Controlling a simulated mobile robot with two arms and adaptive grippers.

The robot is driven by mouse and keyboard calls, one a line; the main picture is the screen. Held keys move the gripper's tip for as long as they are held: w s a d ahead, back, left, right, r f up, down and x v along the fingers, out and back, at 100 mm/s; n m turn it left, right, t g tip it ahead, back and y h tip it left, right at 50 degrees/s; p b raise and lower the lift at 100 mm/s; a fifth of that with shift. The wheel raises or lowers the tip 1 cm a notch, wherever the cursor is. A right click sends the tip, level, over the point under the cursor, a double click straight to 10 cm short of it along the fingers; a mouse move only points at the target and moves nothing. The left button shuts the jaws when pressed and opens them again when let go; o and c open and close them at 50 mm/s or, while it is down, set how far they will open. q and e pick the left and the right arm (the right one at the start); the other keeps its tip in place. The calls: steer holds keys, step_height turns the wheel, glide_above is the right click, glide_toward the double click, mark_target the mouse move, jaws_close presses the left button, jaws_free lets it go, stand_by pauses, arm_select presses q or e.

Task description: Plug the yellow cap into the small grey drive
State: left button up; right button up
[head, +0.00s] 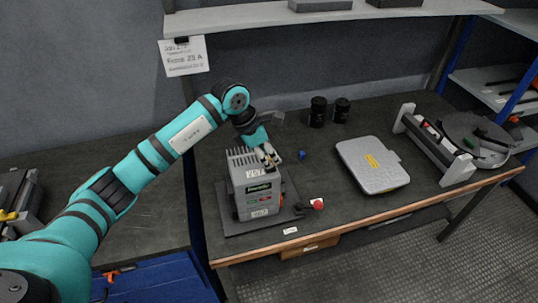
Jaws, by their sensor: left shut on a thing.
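The small grey drive (258,193) stands upright on a dark base plate (230,223) near the table's front left, with a finned top and white labels on its front. My left gripper (269,158) reaches down from above to the drive's top right edge. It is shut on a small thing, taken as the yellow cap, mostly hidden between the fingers. I cannot tell whether this thing touches the drive or sits in it. My right gripper is not in view.
A small blue piece (302,155) lies right of the drive, and a red knob (318,204) in front of it. Two black cylinders (318,112) stand at the back. A flat grey case (372,165) and a rack (436,146) are to the right. Shelf (250,17) above.

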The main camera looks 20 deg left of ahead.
arm_select(q)
steer(key=shift+f+b, duration=0.45)
steer(key=shift+f, duration=0.15)
steer(key=o, duration=0.9)
steer(key=shift+c, duration=0.2)
steer(key=shift+r, duration=0.15)
steer(key=v, duration=1.1)
steer(key=shift+r, duration=0.35)
steer(key=shift+s+a, duration=0.1)
steer(key=shift+a, duration=0.05)
